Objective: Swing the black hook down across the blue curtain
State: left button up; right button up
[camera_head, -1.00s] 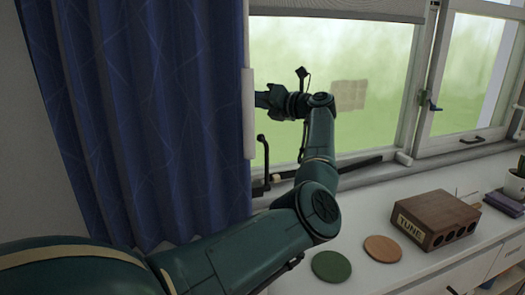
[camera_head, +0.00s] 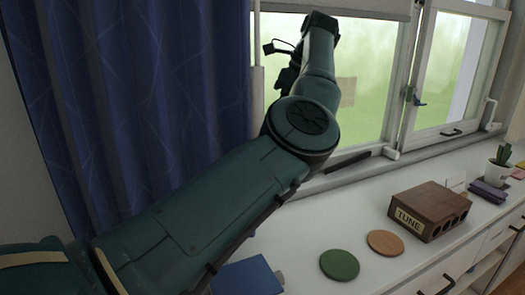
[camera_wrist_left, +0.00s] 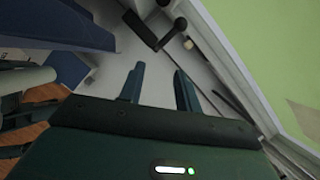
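The blue curtain (camera_head: 150,90) hangs at the left of the window in the head view, its lower part hidden by my left arm. The black hook is hidden behind that arm there. In the left wrist view the black hook (camera_wrist_left: 150,30) shows at the top, with a small beige piece (camera_wrist_left: 188,43) to its right. My left gripper (camera_wrist_left: 158,88) is open and empty; its fingers point toward the hook, with a gap between. In the head view my left wrist is raised in front of the window, and the fingers cannot be made out. My right gripper is not in view.
A white counter (camera_head: 310,225) runs below the window (camera_head: 365,60). On it are a brown TUNE box (camera_head: 432,208), a green disc (camera_head: 339,265), an orange disc (camera_head: 385,243), a blue flat item (camera_head: 247,278) and a potted plant (camera_head: 499,172).

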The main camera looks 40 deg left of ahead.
pick_arm(q)
jog(key=x, duration=1.3)
jog(key=shift+c, duration=0.3)
grip_shut()
